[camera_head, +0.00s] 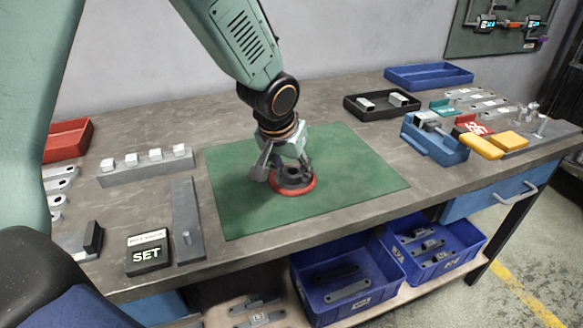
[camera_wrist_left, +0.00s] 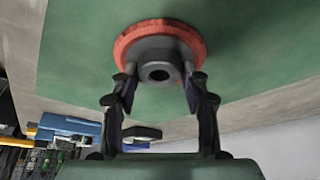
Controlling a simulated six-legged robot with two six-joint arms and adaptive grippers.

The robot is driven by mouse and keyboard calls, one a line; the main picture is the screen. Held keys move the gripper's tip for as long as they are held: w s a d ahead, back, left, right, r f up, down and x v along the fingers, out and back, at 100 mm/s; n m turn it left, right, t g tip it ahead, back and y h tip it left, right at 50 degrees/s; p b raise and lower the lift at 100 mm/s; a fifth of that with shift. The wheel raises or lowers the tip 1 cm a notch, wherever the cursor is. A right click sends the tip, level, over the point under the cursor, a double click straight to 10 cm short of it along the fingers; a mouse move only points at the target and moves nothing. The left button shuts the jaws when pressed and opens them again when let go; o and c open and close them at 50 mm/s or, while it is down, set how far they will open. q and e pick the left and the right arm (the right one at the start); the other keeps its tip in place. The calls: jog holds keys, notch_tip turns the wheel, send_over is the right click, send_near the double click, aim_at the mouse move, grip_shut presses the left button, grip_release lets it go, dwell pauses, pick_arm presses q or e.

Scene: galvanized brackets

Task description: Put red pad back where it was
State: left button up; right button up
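The red pad (camera_head: 294,187) is a round disc with a red rim and a dark grey hub with a hole. It lies flat at the front middle of the green mat (camera_head: 350,167). My left gripper (camera_head: 283,172) points down over it. In the left wrist view, the two fingertips (camera_wrist_left: 159,78) stand on either side of the hub of the red pad (camera_wrist_left: 130,41). Whether they press on the hub or stand just clear of it cannot be told. My right gripper is not in view.
Left of the mat are a grey bar with several metal blocks (camera_head: 148,168), a flat bar (camera_head: 187,220), a black SET box (camera_head: 148,253) and a red bin (camera_head: 68,139). Right are a black tray (camera_head: 356,112), a blue fixture (camera_head: 432,146) and yellow-handled tools (camera_head: 480,147). Blue bins stand below.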

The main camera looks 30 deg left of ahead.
pick_arm(q)
jog(key=o, duration=0.3)
jog(key=shift+s+d+r, duration=0.1)
jog(key=shift+s+d, duration=0.05)
jog(key=shift+o, duration=0.2)
jog(key=p+v, duration=0.3)
jog(key=v, duration=0.9)
jog(key=shift+r, duration=0.1)
